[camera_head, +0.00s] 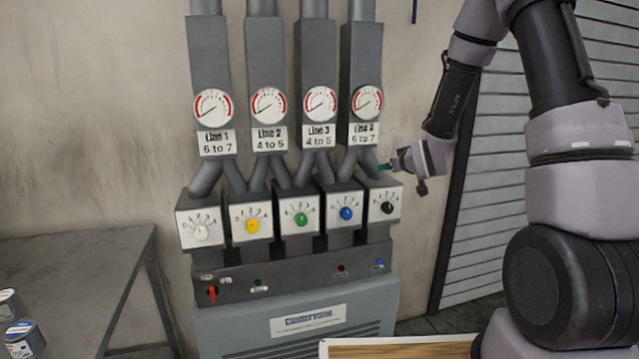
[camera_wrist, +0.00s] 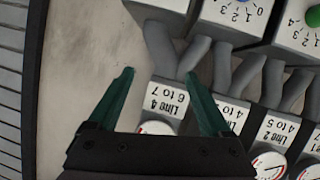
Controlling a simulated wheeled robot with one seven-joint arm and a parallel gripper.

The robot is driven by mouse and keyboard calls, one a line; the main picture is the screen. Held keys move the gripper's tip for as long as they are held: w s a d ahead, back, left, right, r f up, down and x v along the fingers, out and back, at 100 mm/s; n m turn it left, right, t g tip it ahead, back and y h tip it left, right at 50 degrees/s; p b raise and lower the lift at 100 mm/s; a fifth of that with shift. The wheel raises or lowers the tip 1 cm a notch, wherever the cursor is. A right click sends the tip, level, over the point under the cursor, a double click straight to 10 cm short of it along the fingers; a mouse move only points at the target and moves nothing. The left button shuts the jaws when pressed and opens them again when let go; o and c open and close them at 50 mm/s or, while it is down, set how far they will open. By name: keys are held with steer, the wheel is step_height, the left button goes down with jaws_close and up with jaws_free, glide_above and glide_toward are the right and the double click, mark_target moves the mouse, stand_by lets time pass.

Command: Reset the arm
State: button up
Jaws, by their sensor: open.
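My gripper (camera_head: 384,167) is at the right side of the machine in the head view, level with the pipes above the black-knob box (camera_head: 387,205). In the wrist view, my gripper (camera_wrist: 158,85) shows two green fingers spread wide with nothing between them. Beyond the fingers are the wall, a grey pipe and the Line 4 label (camera_wrist: 167,97), all upside down. My arm reaches in from the upper right of the head view, bent down toward the machine. Whether a finger touches the machine cannot be told.
The grey machine (camera_head: 300,338) carries several dial boxes, including white (camera_head: 201,232), yellow (camera_head: 252,226), green (camera_head: 301,219) and blue (camera_head: 346,213) knobs. Gauges (camera_head: 213,106) sit above. A table (camera_head: 75,270) with cans (camera_head: 24,338) is left. A shutter (camera_head: 495,200) is right. A framed board (camera_head: 400,347) is in front.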

steer(key=s+d+r+m+g, duration=0.2)
steer(key=s+r, duration=0.6)
steer(key=s+d+r+m+g, duration=0.2)
steer(key=s+r+m, duration=0.1)
steer(key=s+r, duration=0.45)
steer(key=s+a+r+m+g, duration=0.1)
steer(key=s+r, duration=0.1)
steer(key=s, duration=0.8)
steer(key=s+r+m+g, duration=0.1)
steer(key=s, duration=0.9)
steer(key=shift+a+r+m+g+y, duration=0.35)
steer(key=shift+r+m+g+y, duration=0.05)
